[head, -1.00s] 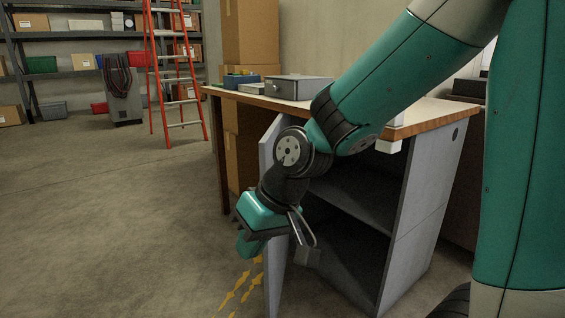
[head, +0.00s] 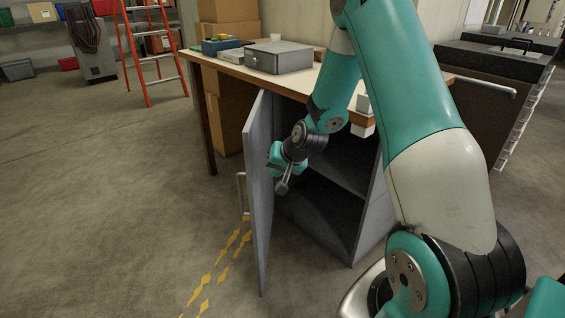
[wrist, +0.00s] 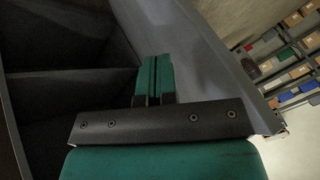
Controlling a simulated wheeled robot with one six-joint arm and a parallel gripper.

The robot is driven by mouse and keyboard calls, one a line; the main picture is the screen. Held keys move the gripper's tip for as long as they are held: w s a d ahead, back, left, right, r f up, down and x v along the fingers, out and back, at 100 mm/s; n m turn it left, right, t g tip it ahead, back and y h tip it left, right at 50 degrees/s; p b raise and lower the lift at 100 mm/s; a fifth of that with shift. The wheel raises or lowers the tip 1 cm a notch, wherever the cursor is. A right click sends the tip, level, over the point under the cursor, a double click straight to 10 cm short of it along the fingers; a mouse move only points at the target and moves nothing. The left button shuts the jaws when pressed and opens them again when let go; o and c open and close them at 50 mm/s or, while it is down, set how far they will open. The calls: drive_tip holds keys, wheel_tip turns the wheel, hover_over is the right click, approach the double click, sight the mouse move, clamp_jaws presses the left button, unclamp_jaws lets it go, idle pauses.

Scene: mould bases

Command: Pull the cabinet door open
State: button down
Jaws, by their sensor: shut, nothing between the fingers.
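The grey cabinet door (head: 258,210) stands open, swung out to the left of the cabinet (head: 375,215), with its bar handle (head: 242,193) on the outer face. My gripper (head: 274,158) is on the inner side of the door, between it and the open cabinet. Its teal fingers (wrist: 153,80) are together with nothing between them. In the wrist view the door's inner face (wrist: 205,60) is beside and beyond the fingers. I cannot tell whether they touch it. The cabinet shelves show at the left there.
A wooden-edged worktop (head: 236,73) lies over the cabinet, carrying a grey metal box (head: 279,57). Stacked cartons (head: 229,120) stand behind the table leg. A red ladder (head: 136,55) stands far back. The floor left of the door is clear.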

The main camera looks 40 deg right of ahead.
sight(253, 178)
drive_tip(key=shift+w+a+f, duration=0.3)
drive_tip(key=shift+w+a, duration=0.25)
drive_tip(key=shift+w, duration=0.15)
drive_tip(key=shift+w+a+f, duration=0.35)
drive_tip(key=shift+w+a, duration=0.15)
drive_tip(key=shift+w, duration=0.2)
drive_tip(key=shift+w+a+f, duration=0.3)
drive_tip(key=shift+w+a, duration=0.25)
drive_tip(key=shift+w, duration=0.15)
